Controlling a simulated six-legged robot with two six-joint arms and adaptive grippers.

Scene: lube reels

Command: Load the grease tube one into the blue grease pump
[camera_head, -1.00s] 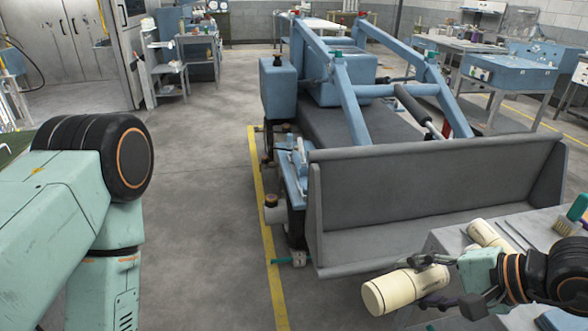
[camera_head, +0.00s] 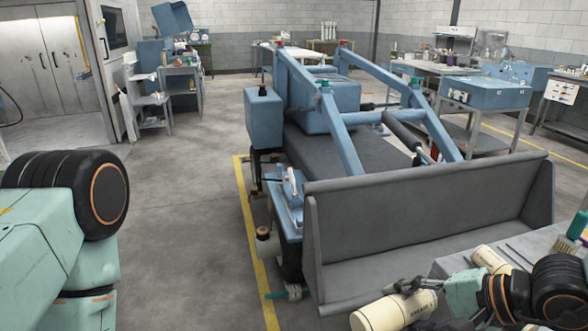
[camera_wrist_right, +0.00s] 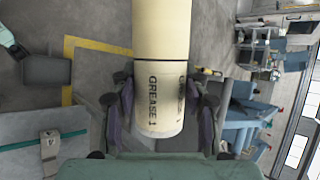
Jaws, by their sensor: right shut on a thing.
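A cream grease tube (camera_head: 388,312) shows at the bottom of the head view, in my right gripper (camera_head: 432,292). In the right wrist view the tube (camera_wrist_right: 162,62) stands along the picture's middle, and its lettering reads "GREASE 1". The two fingers of my right gripper (camera_wrist_right: 161,112) are shut on its sides near the lettered end. My left arm shows at the left of the head view, but its gripper is out of the frame. I cannot tell which thing in view is the blue grease pump.
A large blue-framed machine (camera_head: 350,150) with a grey panel (camera_head: 430,235) fills the middle. A second cream tube (camera_head: 490,259) lies on the grey table (camera_head: 450,266) at the right, beside a brush (camera_head: 572,236). The floor (camera_head: 190,230) left of the yellow line is clear.

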